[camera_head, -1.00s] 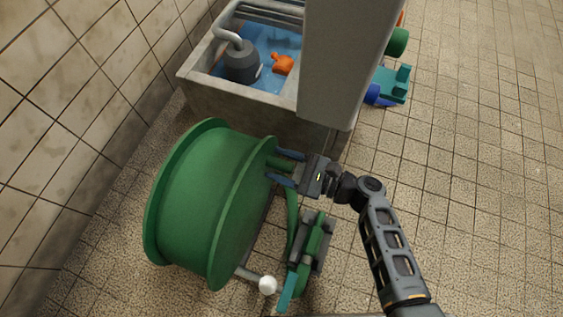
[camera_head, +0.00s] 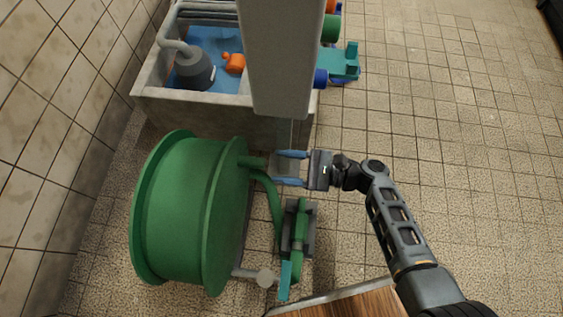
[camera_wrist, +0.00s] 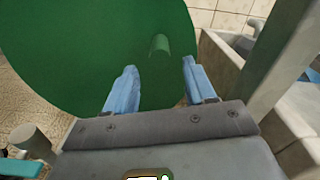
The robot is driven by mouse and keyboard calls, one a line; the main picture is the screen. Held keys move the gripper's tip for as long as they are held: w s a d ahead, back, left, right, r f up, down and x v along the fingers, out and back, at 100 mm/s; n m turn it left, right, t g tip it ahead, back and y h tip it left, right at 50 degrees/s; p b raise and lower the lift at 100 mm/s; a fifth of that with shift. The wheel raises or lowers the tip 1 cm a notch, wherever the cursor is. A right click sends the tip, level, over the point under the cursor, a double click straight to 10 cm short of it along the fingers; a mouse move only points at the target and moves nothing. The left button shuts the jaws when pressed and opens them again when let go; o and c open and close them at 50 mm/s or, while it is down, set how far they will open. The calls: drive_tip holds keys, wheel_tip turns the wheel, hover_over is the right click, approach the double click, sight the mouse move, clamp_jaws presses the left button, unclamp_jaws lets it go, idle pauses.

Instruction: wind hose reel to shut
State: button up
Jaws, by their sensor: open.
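The green hose reel (camera_head: 185,212) stands at the left, a large flanged drum. A short green handle peg (camera_head: 253,161) sticks out of its right face near the top edge. In the wrist view the peg (camera_wrist: 159,45) projects from the green disc, ahead of the space between the fingers. My gripper (camera_head: 277,167) is open and empty, just right of the peg's end, its blue fingertips pointing at the reel. The fingers appear apart from the peg. A green hose (camera_head: 272,205) runs from the reel to a grey and green fitting (camera_head: 299,232).
A concrete basin (camera_head: 215,105) with blue water, a grey pump (camera_head: 194,70) and an orange object (camera_head: 234,63) stands behind. A grey post (camera_head: 282,60) rises above my gripper. A teal lever (camera_head: 285,278) is below. The tiled floor (camera_head: 450,150) at right is clear.

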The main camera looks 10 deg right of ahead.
sight(254, 163)
drive_tip(key=shift+w+a+m+b, duration=0.35)
drive_tip(key=shift+a+m, duration=0.4)
drive_tip(key=shift+a, duration=0.45)
drive_tip(key=shift+w+a+m+b, duration=0.2)
drive_tip(key=shift+w+a+m, duration=0.4)
drive_tip(key=shift+a, duration=0.6)
drive_tip(key=shift+w+a+m+b, duration=0.3)
drive_tip(key=shift+a+m, duration=0.55)
drive_tip(key=shift+a, duration=0.35)
drive_tip(key=shift+c, duration=0.3)
clamp_jaws()
